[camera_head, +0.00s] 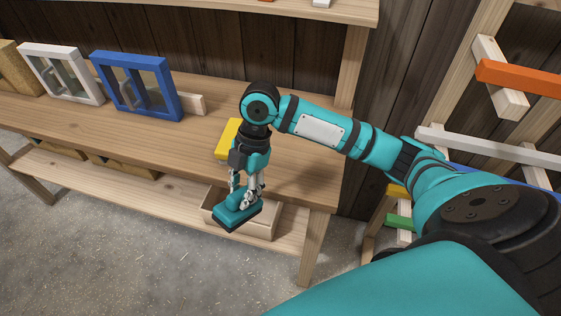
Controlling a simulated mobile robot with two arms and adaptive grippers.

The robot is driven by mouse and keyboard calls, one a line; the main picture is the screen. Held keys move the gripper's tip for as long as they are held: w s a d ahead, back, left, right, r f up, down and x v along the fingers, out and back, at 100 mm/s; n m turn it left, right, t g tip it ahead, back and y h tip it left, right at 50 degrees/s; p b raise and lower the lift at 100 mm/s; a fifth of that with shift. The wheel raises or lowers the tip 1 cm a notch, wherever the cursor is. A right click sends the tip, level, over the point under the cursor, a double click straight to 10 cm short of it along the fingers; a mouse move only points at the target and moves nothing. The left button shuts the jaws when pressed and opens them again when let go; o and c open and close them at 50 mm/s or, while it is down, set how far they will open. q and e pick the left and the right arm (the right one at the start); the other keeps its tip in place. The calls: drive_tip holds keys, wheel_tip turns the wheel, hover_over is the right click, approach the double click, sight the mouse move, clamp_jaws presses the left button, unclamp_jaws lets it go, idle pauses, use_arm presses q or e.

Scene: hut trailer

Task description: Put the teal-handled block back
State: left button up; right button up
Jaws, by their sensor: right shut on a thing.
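The teal-handled block (236,214) has a teal top and a dark underside. My right gripper (246,192) is shut on it from above and points down. The gripper and block are in front of the wooden workbench's (190,143) front edge. In the picture the block overlaps an open wooden box (265,222) on the lower shelf. How far apart the block and box are, I cannot tell. My gripper and the block hide part of the box. My left gripper is not in view.
A yellow object (228,139) lies on the bench behind my right gripper, partly hidden. A blue frame (137,86) and a white frame (62,75) stand at the back left. A rack with coloured bars (520,78) is at right. The floor in front is clear.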

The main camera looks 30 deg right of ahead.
drive_tip(key=s+d+r+n+t+h, duration=0.1)
drive_tip(key=s+d+n+h, duration=0.4)
drive_tip(key=d, duration=1)
drive_tip(key=w+d+f+y+p, duration=0.1)
drive_tip(key=w+p, duration=0.3)
drive_tip(key=w, duration=1)
drive_tip(key=shift+w+d, duration=0.2)
drive_tip(key=shift+d, duration=0.1)
wheel_tip(320, 180, down, 4)
drive_tip(key=shift+r+p, duration=0.2)
drive_tip(key=shift+p, duration=0.35)
drive_tip(key=o, duration=0.6)
drive_tip(key=shift+s, duration=0.15)
drive_tip(key=shift+c, duration=0.2)
drive_tip(key=o, duration=0.5)
drive_tip(key=shift+c, duration=0.2)
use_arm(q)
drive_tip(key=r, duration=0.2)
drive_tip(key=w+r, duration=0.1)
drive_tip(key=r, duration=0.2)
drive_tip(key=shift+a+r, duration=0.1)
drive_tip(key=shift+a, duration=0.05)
